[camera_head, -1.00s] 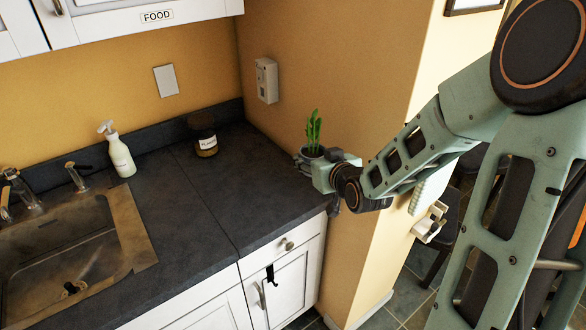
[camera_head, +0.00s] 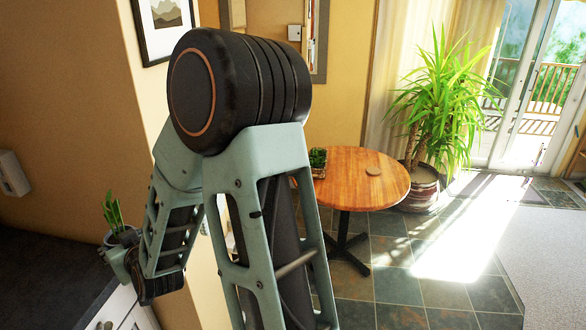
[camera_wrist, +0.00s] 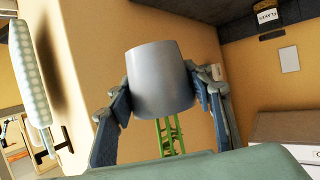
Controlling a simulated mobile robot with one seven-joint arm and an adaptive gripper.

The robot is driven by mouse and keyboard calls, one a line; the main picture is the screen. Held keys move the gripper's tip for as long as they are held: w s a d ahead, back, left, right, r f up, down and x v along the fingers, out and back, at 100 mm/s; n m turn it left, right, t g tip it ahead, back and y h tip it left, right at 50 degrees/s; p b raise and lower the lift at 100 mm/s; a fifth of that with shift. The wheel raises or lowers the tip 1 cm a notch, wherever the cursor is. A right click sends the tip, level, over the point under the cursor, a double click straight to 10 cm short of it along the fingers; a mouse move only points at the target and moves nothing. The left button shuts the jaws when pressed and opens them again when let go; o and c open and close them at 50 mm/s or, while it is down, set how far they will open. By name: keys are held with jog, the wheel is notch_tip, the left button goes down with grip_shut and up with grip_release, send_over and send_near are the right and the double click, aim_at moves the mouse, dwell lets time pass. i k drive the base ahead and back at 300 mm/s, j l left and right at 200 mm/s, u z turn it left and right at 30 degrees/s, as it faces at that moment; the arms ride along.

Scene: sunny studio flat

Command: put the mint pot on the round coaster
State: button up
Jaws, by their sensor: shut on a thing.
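The mint pot (camera_wrist: 160,80), a plain grey pot with upright green leaves, is held between the fingers of my gripper (camera_wrist: 163,92). In the head view the pot (camera_head: 118,237) shows at the lower left, upright, partly hidden by my gripper (camera_head: 125,255). The wrist view shows it inverted, with a finger on each side and the green stems below. The round coaster (camera_head: 373,171) looks like a small tan disc on the right part of the round wooden table (camera_head: 345,190). My gripper is far to the left of it.
A small bushy plant (camera_head: 318,160) in a square container stands at the table's left edge, partly behind my arm. A large potted plant (camera_head: 435,110) stands behind the table. A dark counter (camera_head: 40,270) and a wall are at the left. Tiled floor (camera_head: 400,270) is open in front.

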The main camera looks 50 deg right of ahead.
aim_at(374, 170)
jog(key=k+z, duration=0.45)
jog(key=z, duration=1.15)
jog(key=i+z, duration=0.5)
jog(key=z, duration=0.15)
jog(key=i+j, duration=0.15)
jog(key=i, duration=0.4)
jog(key=i+j, duration=0.2)
jog(key=i, duration=0.4)
jog(key=i+j, duration=0.15)
jog(key=i, duration=0.4)
jog(key=i+j, duration=0.2)
jog(key=i, duration=0.4)
jog(key=i+j, duration=0.15)
jog(key=i, duration=0.4)
